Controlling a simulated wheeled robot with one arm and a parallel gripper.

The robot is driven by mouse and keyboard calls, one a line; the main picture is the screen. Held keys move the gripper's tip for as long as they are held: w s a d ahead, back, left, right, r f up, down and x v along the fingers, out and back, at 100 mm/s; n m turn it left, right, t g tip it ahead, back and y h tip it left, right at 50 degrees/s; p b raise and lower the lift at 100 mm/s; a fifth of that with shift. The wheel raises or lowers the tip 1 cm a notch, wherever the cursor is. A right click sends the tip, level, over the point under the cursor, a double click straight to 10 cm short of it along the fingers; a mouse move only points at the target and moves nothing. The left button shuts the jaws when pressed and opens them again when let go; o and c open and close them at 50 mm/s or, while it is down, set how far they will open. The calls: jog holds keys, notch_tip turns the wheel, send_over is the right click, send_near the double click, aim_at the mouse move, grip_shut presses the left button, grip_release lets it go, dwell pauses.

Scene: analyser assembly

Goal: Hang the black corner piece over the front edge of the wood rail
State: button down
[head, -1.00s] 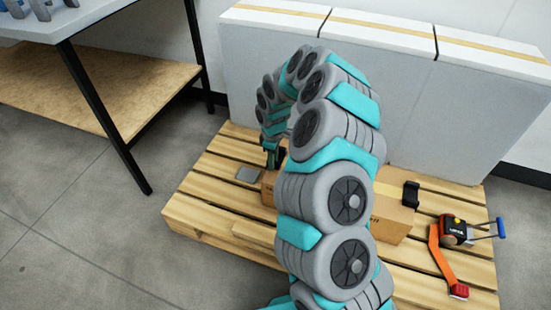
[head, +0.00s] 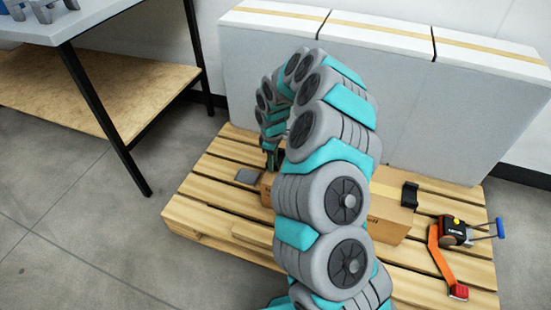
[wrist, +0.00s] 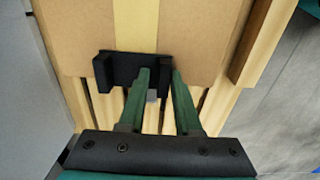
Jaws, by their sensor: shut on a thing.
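The black corner piece (wrist: 120,71) is at the near end of the cardboard box's top in the wrist view, across the tape. My gripper (wrist: 160,72) is shut on its right end; whether the piece still touches the box I cannot tell. In the head view my gripper (head: 270,158) is at the box's left end, with the piece mostly hidden by my arm. What looks like the wood rail (head: 252,234) lies along the front of the pallet, partly hidden by my arm; it also shows at right in the wrist view (wrist: 262,40).
The cardboard box (head: 388,222) rests on the slatted pallet (head: 205,200), with another black corner piece (head: 410,195) at its right end. A grey plate (head: 248,176) lies left of it. A strap tool (head: 455,235) lies at right. White blocks (head: 420,110) stand behind.

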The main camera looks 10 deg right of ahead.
jog(key=shift+s+a+f+g, duration=0.1)
jog(key=shift+s+f+g, duration=0.3)
jog(key=shift+s+f, duration=0.65)
jog(key=shift+a+r, duration=0.2)
jog(key=shift+a, duration=0.1)
jog(key=shift+r, duration=0.3)
jog(key=shift+w+d+r+t+p, duration=0.15)
jog(key=shift+w+r+p, duration=0.15)
jog(key=shift+r, duration=0.5)
jog(key=shift+w+r+t+p, duration=0.2)
jog(key=shift+w+r, duration=0.2)
jog(key=shift+r, duration=0.4)
jog(key=shift+w+d+r, duration=0.1)
jog(key=shift+w+r, duration=0.05)
jog(key=shift+r, duration=0.65)
jog(key=shift+r, duration=0.6)
